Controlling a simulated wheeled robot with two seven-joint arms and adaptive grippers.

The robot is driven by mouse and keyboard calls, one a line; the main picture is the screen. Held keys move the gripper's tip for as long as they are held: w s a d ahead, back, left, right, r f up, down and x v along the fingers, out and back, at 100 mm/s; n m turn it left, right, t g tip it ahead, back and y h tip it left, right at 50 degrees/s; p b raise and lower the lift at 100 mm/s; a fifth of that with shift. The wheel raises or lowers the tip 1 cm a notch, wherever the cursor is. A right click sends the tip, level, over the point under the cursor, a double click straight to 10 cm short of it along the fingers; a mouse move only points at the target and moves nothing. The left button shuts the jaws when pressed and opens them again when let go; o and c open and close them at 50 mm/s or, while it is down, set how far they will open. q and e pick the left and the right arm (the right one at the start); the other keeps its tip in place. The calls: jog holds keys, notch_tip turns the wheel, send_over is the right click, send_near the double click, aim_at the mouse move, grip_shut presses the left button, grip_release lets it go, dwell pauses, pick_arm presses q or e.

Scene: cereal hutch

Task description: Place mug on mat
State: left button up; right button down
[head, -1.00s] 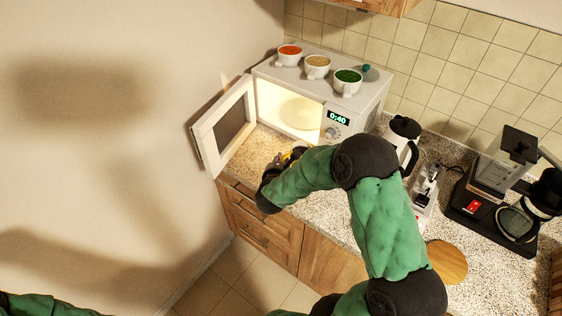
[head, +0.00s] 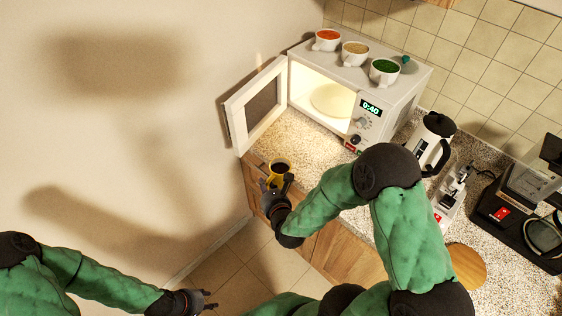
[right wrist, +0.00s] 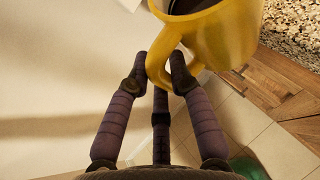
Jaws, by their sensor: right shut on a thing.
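The yellow mug (head: 280,172) holds dark liquid and looks upright in the air near the counter's left front edge, in front of the open microwave. My right gripper (head: 277,187) is shut on its handle. The right wrist view shows the mug (right wrist: 222,40) close up, with the gripper's fingers (right wrist: 160,68) on either side of the handle. A round tan mat (head: 467,266) lies on the counter at the right, partly hidden by my right arm. My left gripper (head: 210,299) is open and empty at the lower left, away from the counter.
The microwave (head: 372,80) has its door (head: 256,106) swung open to the left, its lit inside showing a plate. A white kettle (head: 431,142), a small grey-and-white appliance (head: 452,196) and a coffee maker (head: 500,212) stand along the counter.

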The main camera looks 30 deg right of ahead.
jog(key=shift+s+a+f+n+y, duration=0.2)
jog(key=shift+a+n+y, duration=0.15)
jog(key=shift+a, duration=0.4)
jog(key=shift+s+a+f+n+y, duration=0.1)
jog(key=shift+a+f+n+y, duration=0.2)
jog(key=shift+a, duration=0.45)
jog(key=shift+s+a+f+n+y, duration=0.15)
jog(key=shift+a+n+y, duration=0.15)
jog(key=shift+a, duration=0.45)
